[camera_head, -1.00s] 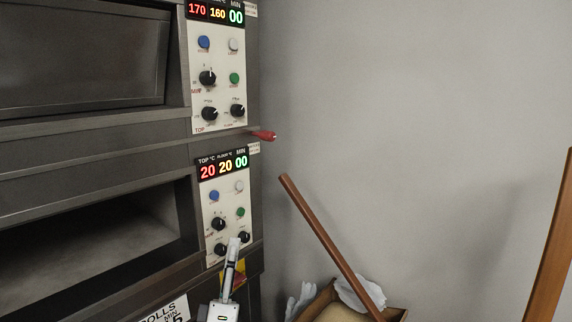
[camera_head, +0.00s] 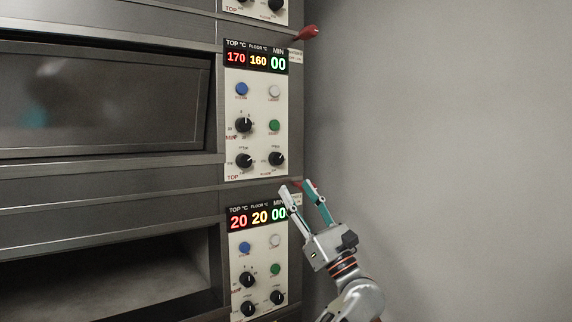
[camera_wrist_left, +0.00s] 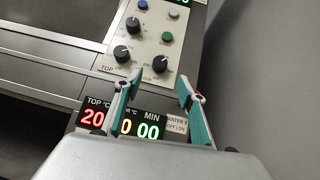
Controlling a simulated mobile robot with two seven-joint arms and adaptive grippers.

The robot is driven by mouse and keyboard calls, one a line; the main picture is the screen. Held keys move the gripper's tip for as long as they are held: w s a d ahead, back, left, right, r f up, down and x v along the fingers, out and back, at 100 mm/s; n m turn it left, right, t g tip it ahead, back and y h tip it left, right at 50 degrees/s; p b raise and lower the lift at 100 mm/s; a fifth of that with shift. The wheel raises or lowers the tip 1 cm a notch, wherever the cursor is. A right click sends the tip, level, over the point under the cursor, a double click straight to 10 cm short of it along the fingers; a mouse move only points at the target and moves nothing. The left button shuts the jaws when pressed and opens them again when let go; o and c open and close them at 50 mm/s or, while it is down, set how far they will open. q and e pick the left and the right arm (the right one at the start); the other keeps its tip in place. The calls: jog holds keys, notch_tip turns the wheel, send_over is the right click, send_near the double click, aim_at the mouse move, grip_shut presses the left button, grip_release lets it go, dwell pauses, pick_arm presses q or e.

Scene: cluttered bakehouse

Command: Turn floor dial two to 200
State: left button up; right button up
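The floor dial of the middle oven deck (camera_head: 276,158) is a black knob at the lower right of its white panel (camera_head: 260,108). Its displays read top 170, floor 160 and 00 minutes. The same dial shows in the left wrist view (camera_wrist_left: 159,64), ahead of the fingers. My left gripper (camera_head: 296,186) is open and empty, just below and right of the dial, with a gap to it. My right gripper is not in view.
The middle deck's top dial (camera_head: 244,160) sits left of the floor dial, close by. A lower panel (camera_head: 262,243) reads 20, 20 and 00. A red handle (camera_head: 307,33) juts out at the upper right. The grey wall (camera_head: 450,130) right of the oven is bare.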

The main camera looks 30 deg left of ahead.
aim_at(279, 160)
pick_arm(q)
jog(key=p+x, duration=0.1)
jog(key=x, duration=0.8)
jog(key=shift+a+r, duration=0.1)
jog(key=shift+r, duration=0.05)
